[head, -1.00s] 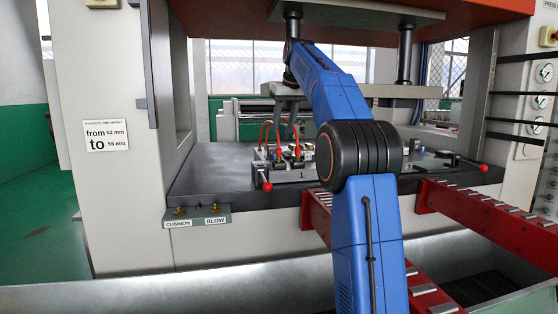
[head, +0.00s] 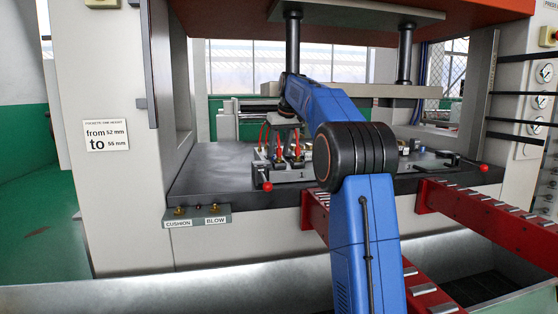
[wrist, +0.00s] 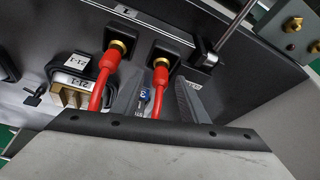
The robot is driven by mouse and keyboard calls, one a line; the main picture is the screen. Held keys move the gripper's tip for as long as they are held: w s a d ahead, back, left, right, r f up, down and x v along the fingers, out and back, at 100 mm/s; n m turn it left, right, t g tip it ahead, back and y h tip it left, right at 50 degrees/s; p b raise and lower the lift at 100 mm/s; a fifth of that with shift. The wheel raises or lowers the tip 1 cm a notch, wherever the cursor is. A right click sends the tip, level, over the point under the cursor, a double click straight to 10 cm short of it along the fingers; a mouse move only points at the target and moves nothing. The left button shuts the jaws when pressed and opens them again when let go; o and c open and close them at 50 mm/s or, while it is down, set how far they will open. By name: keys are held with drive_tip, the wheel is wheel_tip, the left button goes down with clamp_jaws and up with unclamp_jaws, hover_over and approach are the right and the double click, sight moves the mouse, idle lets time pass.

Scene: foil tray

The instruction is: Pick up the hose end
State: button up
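Two red hose ends with brass fittings sit in black square sockets in the wrist view, a left hose end (wrist: 108,65) and a right hose end (wrist: 160,72). In the head view they show as small red pieces, such as the one on the right (head: 297,151), on the die block (head: 293,175). My gripper (wrist: 162,78) is open, its two grey fingers reaching towards the right hose end, one on either side of its hose. A small blue tag marked 3 (wrist: 144,96) shows between the fingers. I cannot tell whether a finger touches the hose.
A brass block (wrist: 68,97) with labels lies left of the hoses in the wrist view. A metal rod (wrist: 236,24) stands at the right. The dark press bed (head: 225,180) lies under the raised upper plate (head: 355,14). Red rails (head: 480,207) stick out in front.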

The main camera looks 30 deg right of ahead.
drive_tip(key=shift+f, duration=0.15)
drive_tip(key=shift+c, duration=0.2)
clamp_jaws()
